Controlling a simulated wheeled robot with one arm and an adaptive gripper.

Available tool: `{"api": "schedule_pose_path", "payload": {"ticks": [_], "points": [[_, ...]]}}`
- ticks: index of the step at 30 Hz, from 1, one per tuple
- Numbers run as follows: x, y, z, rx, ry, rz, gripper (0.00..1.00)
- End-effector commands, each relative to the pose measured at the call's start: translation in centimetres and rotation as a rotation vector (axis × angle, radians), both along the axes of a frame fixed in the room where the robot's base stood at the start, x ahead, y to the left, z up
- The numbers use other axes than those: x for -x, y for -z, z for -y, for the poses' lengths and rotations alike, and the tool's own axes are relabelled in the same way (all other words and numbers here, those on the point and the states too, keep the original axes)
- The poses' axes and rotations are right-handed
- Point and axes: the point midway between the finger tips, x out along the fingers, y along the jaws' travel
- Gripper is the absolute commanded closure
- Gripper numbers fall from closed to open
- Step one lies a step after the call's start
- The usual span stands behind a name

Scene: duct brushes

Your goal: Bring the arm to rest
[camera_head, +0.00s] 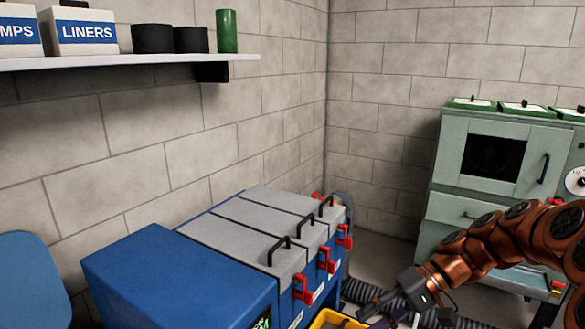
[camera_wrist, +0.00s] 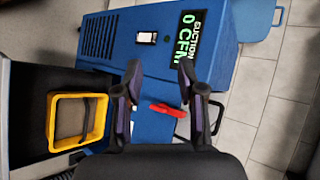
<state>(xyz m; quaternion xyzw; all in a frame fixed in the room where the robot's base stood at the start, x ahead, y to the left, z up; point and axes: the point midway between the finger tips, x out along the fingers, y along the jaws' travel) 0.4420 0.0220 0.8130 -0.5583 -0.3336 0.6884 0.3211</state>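My copper-coloured arm (camera_head: 490,235) reaches in from the right in the head view and slopes down to the left. My gripper (camera_head: 368,308) is low in that view, in front of the blue machine and close to a yellow-rimmed bin. In the wrist view my gripper (camera_wrist: 158,72) has its two dark fingers spread apart, with nothing held between them. Behind the fingers, the blue machine's side (camera_wrist: 150,118) and a red latch (camera_wrist: 167,109) show. I cannot tell the exact gap between the fingers and the machine.
The blue machine (camera_head: 180,275) has grey lids with black handles and red latches. The yellow-rimmed bin (camera_wrist: 51,122) lies left in the wrist view. A ribbed hose (camera_head: 365,293) runs behind my gripper. A green cabinet (camera_head: 455,160) stands at right; a shelf (camera_head: 130,61) is upper left.

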Motion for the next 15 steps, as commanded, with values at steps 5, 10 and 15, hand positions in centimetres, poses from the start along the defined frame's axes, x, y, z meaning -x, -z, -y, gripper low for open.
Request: {"api": "schedule_pose_path", "payload": {"ticks": [5,10,15], "points": [[4.1,-4.7,-2.6,0.135,-0.072,-0.013,0.61],[8.1,-7.6,-4.0,0.266,-0.119,-0.022,0.61],[11.8,-10.1,-4.3,0.406,-0.144,-0.02,0.61]]}}
